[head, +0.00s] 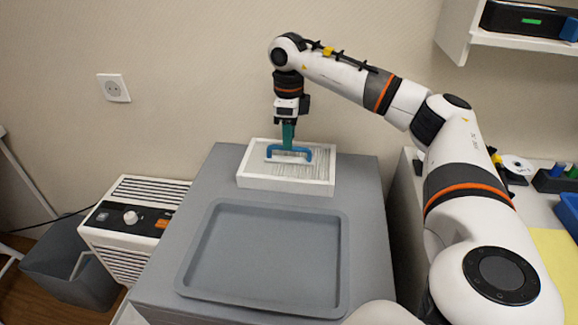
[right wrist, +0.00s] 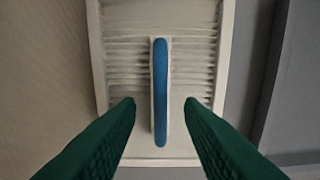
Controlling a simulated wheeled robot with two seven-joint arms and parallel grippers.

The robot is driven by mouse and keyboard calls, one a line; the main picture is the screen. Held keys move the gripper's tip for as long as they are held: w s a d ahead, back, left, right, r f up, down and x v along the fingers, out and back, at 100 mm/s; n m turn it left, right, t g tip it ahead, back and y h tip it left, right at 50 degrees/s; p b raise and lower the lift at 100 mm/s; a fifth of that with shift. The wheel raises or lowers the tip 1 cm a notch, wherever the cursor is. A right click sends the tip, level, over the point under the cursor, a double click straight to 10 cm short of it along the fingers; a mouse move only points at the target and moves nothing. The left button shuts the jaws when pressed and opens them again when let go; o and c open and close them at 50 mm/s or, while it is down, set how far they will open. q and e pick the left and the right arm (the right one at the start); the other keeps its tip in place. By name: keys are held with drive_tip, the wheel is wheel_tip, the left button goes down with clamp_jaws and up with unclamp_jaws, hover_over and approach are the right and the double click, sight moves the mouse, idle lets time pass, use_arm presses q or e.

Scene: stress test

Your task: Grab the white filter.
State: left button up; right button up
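The white filter (head: 285,184) lies flat at the back of the grey cabinet top, a shallow white frame with pleats and a blue handle (head: 306,151) on top. In the right wrist view, the filter (right wrist: 190,55) fills the middle, with its blue handle (right wrist: 160,90) running lengthwise. My right gripper (head: 289,146) points down at the handle from above. In the right wrist view, the green fingers of this gripper (right wrist: 160,104) are apart, one on each side of the handle, with gaps showing on both sides. My left gripper is out of view.
An empty grey tray (head: 265,310) lies on the cabinet top (head: 365,215) in front of the filter. A white air unit (head: 125,225) and a grey bin (head: 65,270) stand at left. The wall is close behind; a shelf (head: 508,42) hangs upper right.

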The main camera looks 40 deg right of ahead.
sight(289, 159)
wheel_tip(289, 159, down, 3)
drive_tip(key=shift+f, duration=0.15)
drive_tip(key=shift+s, duration=0.1)
drive_tip(key=shift+c, duration=0.3)
clamp_jaws()
